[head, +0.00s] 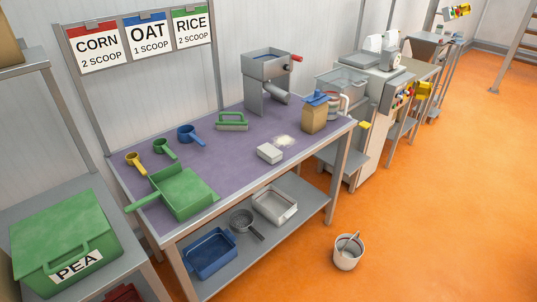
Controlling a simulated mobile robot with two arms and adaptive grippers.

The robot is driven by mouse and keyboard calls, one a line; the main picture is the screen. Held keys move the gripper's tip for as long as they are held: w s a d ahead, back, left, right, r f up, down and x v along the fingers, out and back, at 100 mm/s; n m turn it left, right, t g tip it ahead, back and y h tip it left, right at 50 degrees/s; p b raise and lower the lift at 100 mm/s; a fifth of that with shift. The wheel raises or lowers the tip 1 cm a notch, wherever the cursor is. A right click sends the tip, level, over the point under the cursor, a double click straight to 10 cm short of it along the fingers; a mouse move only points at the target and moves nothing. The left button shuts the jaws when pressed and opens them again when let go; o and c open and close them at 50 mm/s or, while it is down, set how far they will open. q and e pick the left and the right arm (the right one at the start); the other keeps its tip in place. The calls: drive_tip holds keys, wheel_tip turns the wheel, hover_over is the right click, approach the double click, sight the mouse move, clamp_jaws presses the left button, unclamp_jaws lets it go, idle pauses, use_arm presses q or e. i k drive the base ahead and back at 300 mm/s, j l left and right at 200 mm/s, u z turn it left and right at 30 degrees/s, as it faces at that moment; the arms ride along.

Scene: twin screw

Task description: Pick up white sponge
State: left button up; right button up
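A small white block that looks like the white sponge (270,154) lies on the purple-topped table (232,171), near its front edge and right of the middle. A patch of white powder (285,141) lies on the table just behind it. Nothing covers the block. Neither of my grippers shows in the head view.
A green dustpan (182,192), yellow, green and blue scoops (191,135), a green brush (232,122), a grey machine (267,80) and a brown bag (315,115) stand around the tabletop. The lower shelf holds trays and a pot. A white bucket (348,252) stands on the orange floor.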

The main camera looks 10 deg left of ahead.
sight(271, 154)
drive_tip(key=i+l+u, duration=0.1)
drive_tip(key=u, duration=0.35)
drive_tip(key=i+l+u, duration=0.15)
drive_tip(key=l, duration=0.2)
drive_tip(key=i+l+u, duration=0.15)
drive_tip(key=l, duration=0.2)
drive_tip(key=i+l+u, duration=0.1)
drive_tip(key=l, duration=0.25)
drive_tip(key=i+l+u, duration=0.15)
drive_tip(key=l, duration=0.25)
drive_tip(key=l+u, duration=0.15)
drive_tip(key=l, duration=0.2)
